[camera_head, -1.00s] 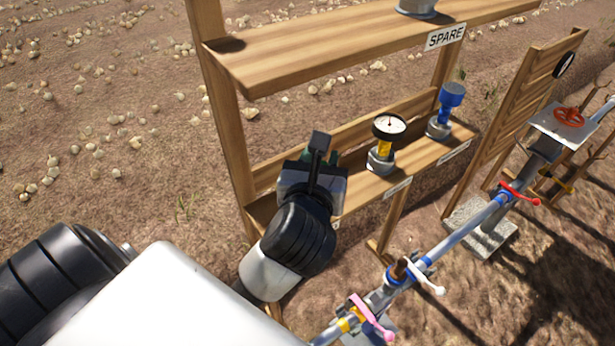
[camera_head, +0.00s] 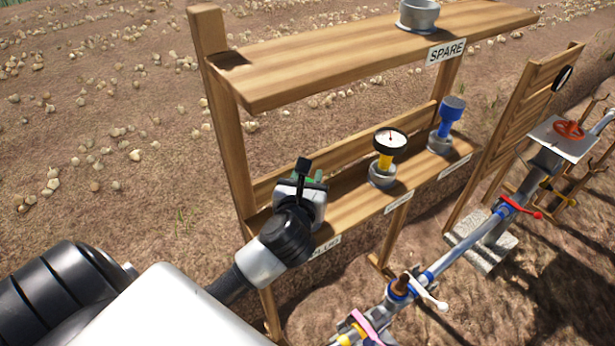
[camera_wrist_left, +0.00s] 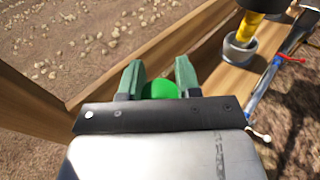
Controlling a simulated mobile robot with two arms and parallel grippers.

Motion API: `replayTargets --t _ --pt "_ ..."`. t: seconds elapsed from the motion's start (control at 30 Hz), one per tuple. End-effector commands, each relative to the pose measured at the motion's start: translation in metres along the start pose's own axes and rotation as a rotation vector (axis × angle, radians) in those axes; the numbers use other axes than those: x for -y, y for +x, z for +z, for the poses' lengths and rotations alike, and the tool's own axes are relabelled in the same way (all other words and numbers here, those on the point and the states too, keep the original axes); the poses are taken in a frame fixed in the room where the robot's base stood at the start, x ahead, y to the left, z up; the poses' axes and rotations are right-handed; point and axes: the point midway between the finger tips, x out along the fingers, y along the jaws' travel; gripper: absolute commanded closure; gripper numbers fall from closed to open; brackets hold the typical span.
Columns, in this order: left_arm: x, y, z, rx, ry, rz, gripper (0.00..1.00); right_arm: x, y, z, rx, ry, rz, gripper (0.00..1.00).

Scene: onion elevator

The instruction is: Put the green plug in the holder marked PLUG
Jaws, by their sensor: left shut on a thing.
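My left gripper (camera_head: 304,179) is over the left end of the lower shelf (camera_head: 345,202). It is shut on the green plug; a little green shows beside it in the head view. In the left wrist view, the round green top of the plug (camera_wrist_left: 160,89) sits between the two fingers of the gripper (camera_wrist_left: 159,80). The label of the PLUG holder (camera_head: 325,247) shows partly on the shelf's front edge, just below my wrist. The holder itself is hidden behind my gripper and wrist, so I cannot tell whether the plug touches it. My right gripper is out of view.
A yellow gauge (camera_head: 387,150) and a blue part (camera_head: 449,125) stand in grey holders farther right on the lower shelf. The upper shelf (camera_head: 350,55) carries an empty-looking grey holder above the SPARE label (camera_head: 446,53). A pipe with coloured handles (camera_head: 450,251) runs in front.

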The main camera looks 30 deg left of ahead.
Motion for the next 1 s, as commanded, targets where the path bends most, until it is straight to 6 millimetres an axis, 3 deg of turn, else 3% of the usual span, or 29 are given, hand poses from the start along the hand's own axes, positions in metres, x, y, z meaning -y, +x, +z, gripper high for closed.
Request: replayTargets --t 0.4,0.43,0.57,1.0 --pt "0.0 0.001 -0.006 0.001 -0.001 0.0 0.97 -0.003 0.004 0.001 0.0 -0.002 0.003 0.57" --pt "0.0 0.001 -0.006 0.001 -0.001 0.0 0.64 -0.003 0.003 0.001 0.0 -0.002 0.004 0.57" --pt "0.0 0.001 -0.005 0.001 0.0 0.0 0.44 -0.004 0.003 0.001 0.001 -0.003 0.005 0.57" --pt "0.001 -0.006 -0.001 0.0 0.0 -0.002 0.42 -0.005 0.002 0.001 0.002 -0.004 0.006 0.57"
